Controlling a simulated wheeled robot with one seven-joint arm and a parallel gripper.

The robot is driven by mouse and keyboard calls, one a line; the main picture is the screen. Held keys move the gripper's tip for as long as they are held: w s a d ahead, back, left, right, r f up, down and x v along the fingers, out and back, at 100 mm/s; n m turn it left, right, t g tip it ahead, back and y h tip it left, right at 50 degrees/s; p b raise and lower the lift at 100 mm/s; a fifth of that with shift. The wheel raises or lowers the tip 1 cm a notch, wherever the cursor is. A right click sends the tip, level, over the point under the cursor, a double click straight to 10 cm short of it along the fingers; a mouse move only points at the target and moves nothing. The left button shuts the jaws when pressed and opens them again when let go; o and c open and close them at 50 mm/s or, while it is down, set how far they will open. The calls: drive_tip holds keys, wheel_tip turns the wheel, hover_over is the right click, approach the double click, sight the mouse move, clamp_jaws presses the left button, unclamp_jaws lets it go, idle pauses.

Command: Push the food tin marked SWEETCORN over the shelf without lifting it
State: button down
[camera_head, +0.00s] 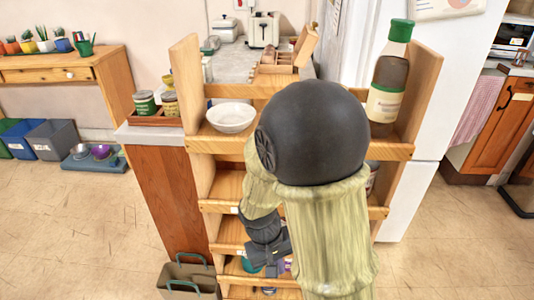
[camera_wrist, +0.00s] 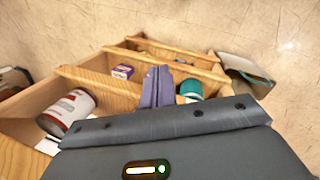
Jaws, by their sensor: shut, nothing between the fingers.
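A red and white tin (camera_wrist: 68,113) stands at the left of the wrist view, on a wooden shelf board; I cannot read its marking. In the head view a tin (camera_head: 372,172) shows only partly, on the right behind my arm. I cannot tell which tin is marked SWEETCORN. My gripper (camera_wrist: 158,86) is shut and empty, its two fingers together in front of the shelf unit. The red and white tin is left of the fingers and apart from them in the wrist view. In the head view my gripper (camera_head: 272,266) is low at the unit, with my arm hiding much of the shelves.
A teal-lidded container (camera_wrist: 190,89) is close right of the fingers, and a small purple box (camera_wrist: 122,71) is to their left. Wooden front rails edge the shelves. A white bowl (camera_head: 231,117) and a brown bottle (camera_head: 389,80) stand on top. A bin (camera_head: 188,280) is on the floor.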

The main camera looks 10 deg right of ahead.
drive_tip(key=w+a+r+n+t+h+p, duration=0.2)
drive_tip(key=w+a+r+t+h+p, duration=0.25)
drive_tip(key=r+h+p, duration=0.4)
drive_tip(key=w+a+r+n+t+h+p, duration=0.35)
drive_tip(key=w+r+t+h+p, duration=0.2)
drive_tip(key=r+p, duration=0.45)
drive_tip(key=shift+m+g, duration=0.4)
drive_tip(key=shift+m, duration=0.15)
drive_tip(key=p+x, duration=0.1)
drive_tip(key=x, duration=0.2)
drive_tip(key=f+x, duration=0.1)
drive_tip(key=x, duration=0.2)
drive_tip(key=p+x, duration=0.1)
drive_tip(key=x, duration=0.2)
drive_tip(key=shift+w+f+p, duration=0.3)
drive_tip(key=shift+w, duration=0.15)
drive_tip(key=shift+w+d, duration=0.35)
drive_tip(key=shift+d, duration=0.2)
drive_tip(key=shift+w+a, duration=0.1)
